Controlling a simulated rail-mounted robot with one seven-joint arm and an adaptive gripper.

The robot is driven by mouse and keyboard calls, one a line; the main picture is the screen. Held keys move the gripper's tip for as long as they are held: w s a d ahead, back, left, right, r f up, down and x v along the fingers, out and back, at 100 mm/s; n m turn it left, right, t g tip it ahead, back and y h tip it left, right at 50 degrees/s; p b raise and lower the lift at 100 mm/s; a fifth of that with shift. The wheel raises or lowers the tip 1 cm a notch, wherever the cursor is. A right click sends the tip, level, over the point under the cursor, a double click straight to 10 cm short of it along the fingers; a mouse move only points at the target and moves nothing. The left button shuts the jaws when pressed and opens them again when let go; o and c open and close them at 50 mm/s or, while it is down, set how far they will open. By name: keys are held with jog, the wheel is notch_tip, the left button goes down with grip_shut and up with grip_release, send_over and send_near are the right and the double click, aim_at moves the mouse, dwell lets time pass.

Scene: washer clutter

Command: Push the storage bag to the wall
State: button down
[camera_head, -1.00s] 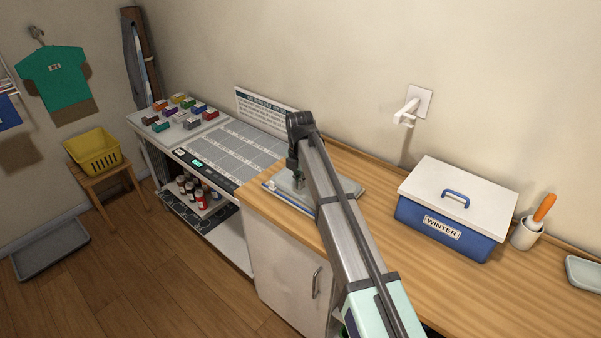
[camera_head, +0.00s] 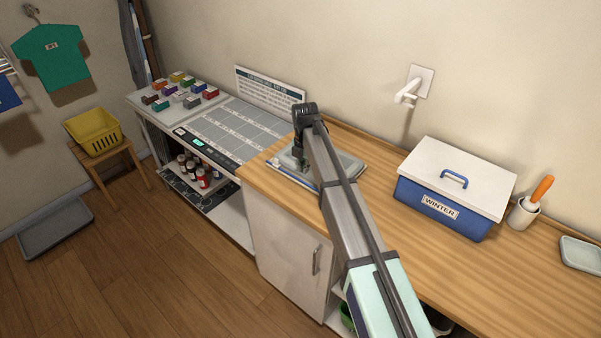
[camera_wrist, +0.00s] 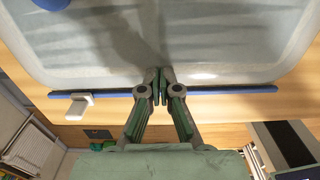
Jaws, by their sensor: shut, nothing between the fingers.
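The storage bag (camera_head: 352,161) lies flat on the wooden counter, pale and translucent, partly hidden behind my arm in the head view. In the wrist view the bag (camera_wrist: 220,45) fills the upper part, with a blue strip along its near edge and a pale slider (camera_wrist: 80,106) at the left of that strip. My gripper (camera_wrist: 160,86) is shut and empty, its fingertips at the middle of that near edge. I cannot tell whether they touch the bag. In the head view my gripper (camera_head: 302,163) points down at the bag, its tips partly hidden. The wall (camera_head: 340,60) rises behind the counter.
A blue box with a white lid labelled WINTER (camera_head: 440,200) stands right of the bag. A white cup with an orange-handled tool (camera_head: 524,214) is beyond it. A grey gridded panel (camera_head: 235,128) and a sign (camera_head: 270,88) are at the left. Bare counter lies between bag and box.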

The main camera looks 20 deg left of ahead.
jog(key=w+d, duration=0.1)
jog(key=w, duration=0.3)
jog(key=w+d+b, duration=0.1)
jog(key=w+d, duration=0.1)
jog(key=w, duration=0.2)
jog(key=w+d, duration=0.2)
jog(key=w, duration=0.3)
jog(key=shift+b, duration=0.35)
jog(key=shift+s, duration=0.1)
